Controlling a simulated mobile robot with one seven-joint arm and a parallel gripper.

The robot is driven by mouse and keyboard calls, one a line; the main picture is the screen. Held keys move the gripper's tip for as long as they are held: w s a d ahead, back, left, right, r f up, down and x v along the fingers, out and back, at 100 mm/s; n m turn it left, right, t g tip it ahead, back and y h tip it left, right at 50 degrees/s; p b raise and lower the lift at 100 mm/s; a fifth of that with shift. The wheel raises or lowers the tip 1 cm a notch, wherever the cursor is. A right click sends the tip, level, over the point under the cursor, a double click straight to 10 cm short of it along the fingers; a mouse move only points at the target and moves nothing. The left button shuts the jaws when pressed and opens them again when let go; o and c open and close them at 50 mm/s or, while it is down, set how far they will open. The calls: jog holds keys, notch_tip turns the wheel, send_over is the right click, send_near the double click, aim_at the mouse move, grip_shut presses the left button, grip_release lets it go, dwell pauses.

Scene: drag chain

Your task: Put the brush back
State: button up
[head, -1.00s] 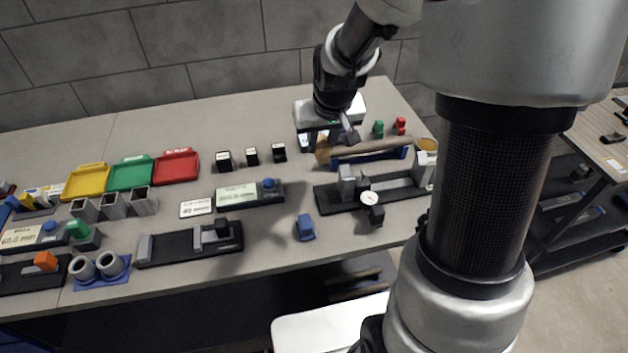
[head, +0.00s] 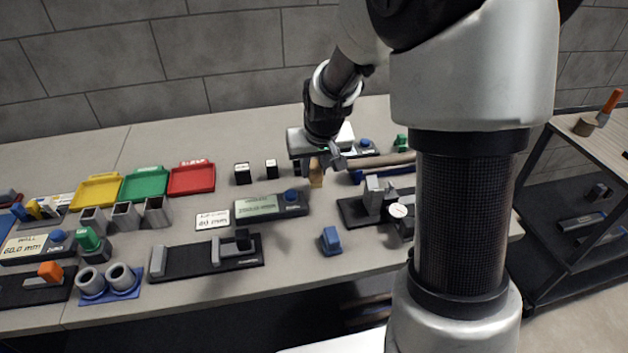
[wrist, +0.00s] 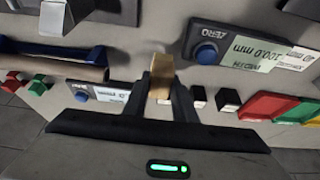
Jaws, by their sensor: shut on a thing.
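My gripper (head: 321,162) is at the back of the bench, pointing down. It is shut on a tan, wood-coloured piece, which I take to be the brush (head: 316,174). In the wrist view the brush (wrist: 160,77) sits between the two dark fingertips (wrist: 163,92), seen nearly end-on, so its full shape is hidden. It appears to be just above the bench top, but the gap is hard to judge.
A wooden rod (head: 388,160) lies on a blue rest right of my gripper. Small black blocks (head: 271,169) and a display gauge (head: 270,206) are close on the left. A dial-gauge stand (head: 380,205) is in front. A side trolley (head: 545,190) stands right.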

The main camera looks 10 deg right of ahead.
aim_at(314, 179)
jog(key=shift+f, duration=1.7)
jog(key=shift+f+b, duration=0.2)
jog(key=shift+b, duration=0.2)
jog(key=o, duration=0.9)
